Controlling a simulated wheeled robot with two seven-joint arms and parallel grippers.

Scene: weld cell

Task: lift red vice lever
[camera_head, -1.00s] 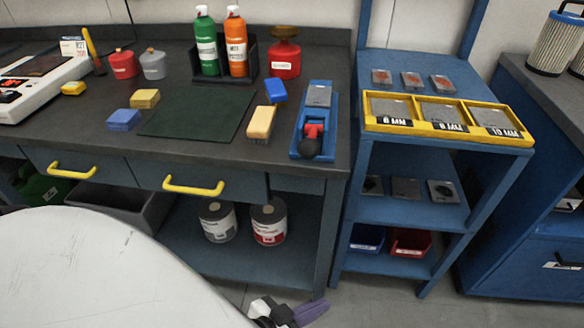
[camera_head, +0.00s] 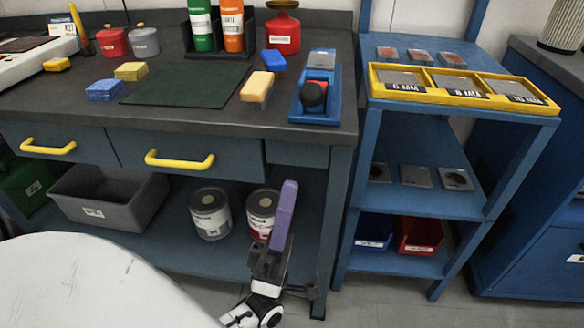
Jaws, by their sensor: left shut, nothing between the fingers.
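The blue vice (camera_head: 328,107) is on the bench top near its right front corner, with a grey metal plate (camera_head: 321,60) at its far end. Its red lever (camera_head: 319,76) shows at the near end, mostly hidden behind its round black knob (camera_head: 313,94), which faces me. My left gripper (camera_head: 289,186) has purple fingers, points upward and is shut and empty. It is in front of the bench, lower than the bench top and apart from the vice and lever. My right gripper is out of view.
A yellow-handled brush (camera_head: 257,88) and a blue block (camera_head: 272,62) lie left of the vice. The bench's front edge is between my gripper and the vice. Paint cans (camera_head: 209,212) stand on the lower shelf. A blue rack with a yellow tray (camera_head: 470,97) stands at right.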

